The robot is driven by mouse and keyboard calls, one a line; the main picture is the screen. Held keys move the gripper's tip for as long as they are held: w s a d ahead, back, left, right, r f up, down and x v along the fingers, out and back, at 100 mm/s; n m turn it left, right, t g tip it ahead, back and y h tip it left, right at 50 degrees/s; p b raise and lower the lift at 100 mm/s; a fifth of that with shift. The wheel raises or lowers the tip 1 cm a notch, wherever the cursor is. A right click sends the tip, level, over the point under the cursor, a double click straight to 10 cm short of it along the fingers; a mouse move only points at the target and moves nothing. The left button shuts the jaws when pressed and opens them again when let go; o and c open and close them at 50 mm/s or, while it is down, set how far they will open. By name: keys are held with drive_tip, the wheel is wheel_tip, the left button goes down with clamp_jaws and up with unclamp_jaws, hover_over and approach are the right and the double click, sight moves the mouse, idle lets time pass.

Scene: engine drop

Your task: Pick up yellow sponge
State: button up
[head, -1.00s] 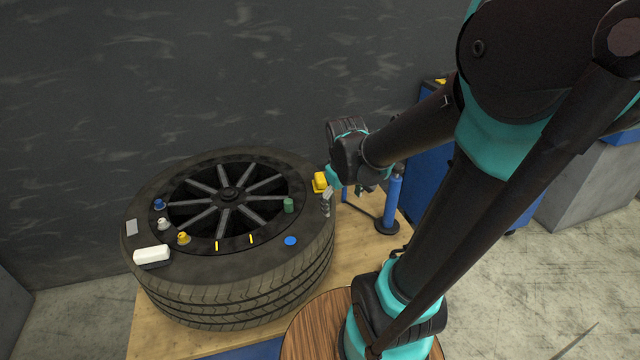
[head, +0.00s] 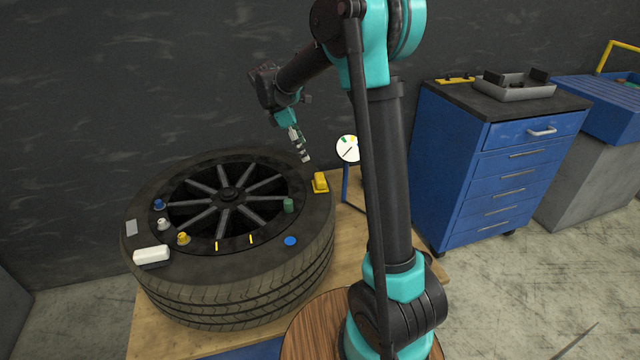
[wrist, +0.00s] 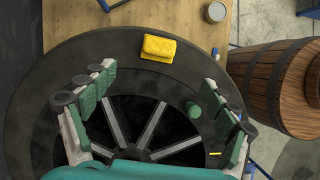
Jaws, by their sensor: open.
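The yellow sponge (head: 320,183) lies on the right part of the tire's (head: 290,255) upper side in the head view. In the wrist view the sponge (wrist: 159,48) sits near the top centre, on the tire's dark rim area. My gripper (head: 304,158) is above the tire, up and to the left of the sponge in the head view. In the wrist view its two fingers (wrist: 155,95) are spread wide with nothing between them in their grip. The sponge lies beyond the fingertips, apart from them.
On the tire are a green cylinder (head: 288,205), a blue disc (head: 290,241), a white block (head: 152,254) and small knobs. A round gauge (head: 347,148) stands behind the tire. A blue drawer cabinet (head: 490,185) is at right. A wooden barrel (wrist: 270,85) shows in the wrist view.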

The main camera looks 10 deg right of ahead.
sight(319, 177)
drive_tip(key=x, duration=1.4)
drive_tip(key=shift+d+f, duration=0.1)
drive_tip(key=shift+f, duration=0.2)
drive_tip(key=c, duration=1.1)
drive_tip(key=shift+c, duration=0.2)
drive_tip(key=shift+r, duration=0.1)
wheel_tip(319, 177, up, 20)
